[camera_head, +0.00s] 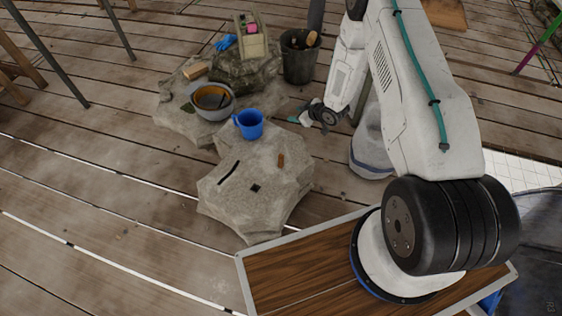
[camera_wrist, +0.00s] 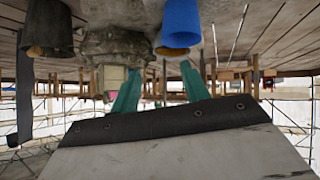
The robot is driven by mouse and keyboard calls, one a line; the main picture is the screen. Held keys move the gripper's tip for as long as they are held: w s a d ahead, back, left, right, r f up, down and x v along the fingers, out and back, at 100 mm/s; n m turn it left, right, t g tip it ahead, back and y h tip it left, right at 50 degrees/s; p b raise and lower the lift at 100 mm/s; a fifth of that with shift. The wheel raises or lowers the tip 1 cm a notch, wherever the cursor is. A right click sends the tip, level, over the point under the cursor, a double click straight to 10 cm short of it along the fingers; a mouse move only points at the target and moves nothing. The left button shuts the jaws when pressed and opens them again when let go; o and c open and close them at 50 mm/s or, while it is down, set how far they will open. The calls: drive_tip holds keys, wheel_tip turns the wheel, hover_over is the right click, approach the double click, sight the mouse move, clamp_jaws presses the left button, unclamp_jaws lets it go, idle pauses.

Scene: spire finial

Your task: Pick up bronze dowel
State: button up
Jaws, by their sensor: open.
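The bronze dowel (camera_head: 281,160) is a short brown cylinder on the pale flat stone (camera_head: 231,201), right of the blue mug, in the head view. I cannot make it out in the wrist view. My gripper (camera_head: 297,118) has teal fingers and is above and to the right of the dowel in the picture, clear of it. In the wrist view, which appears upside down, the two fingers of my gripper (camera_wrist: 160,88) stand apart with nothing between them.
The blue mug (camera_head: 249,124) stands at the stone's back edge; it also shows in the wrist view (camera_wrist: 181,24). A grey bowl (camera_head: 212,101), a dark bucket (camera_head: 299,57) and a boxy case (camera_head: 251,36) are behind. The stone has a dark slot and a square hole.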

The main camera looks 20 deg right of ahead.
sight(282, 156)
drive_tip(key=s+a+f+y, duration=0.1)
drive_tip(key=s+a+f, duration=0.1)
drive_tip(key=s+f, duration=0.1)
drive_tip(key=s+a+f+y, duration=0.1)
drive_tip(key=s+f, duration=0.3)
drive_tip(key=f, duration=0.2)
drive_tip(key=s+a+f+t+y, duration=0.1)
drive_tip(key=s+a+f, duration=0.1)
drive_tip(key=f, duration=0.3)
drive_tip(key=shift+s+a+f+y, duration=0.1)
drive_tip(key=shift+s+a+y, duration=0.3)
drive_tip(key=shift+s, duration=0.3)
drive_tip(key=shift+w+a+f, duration=0.15)
drive_tip(key=shift+a, duration=0.05)
drive_tip(key=x, duration=0.7)
clamp_jaws()
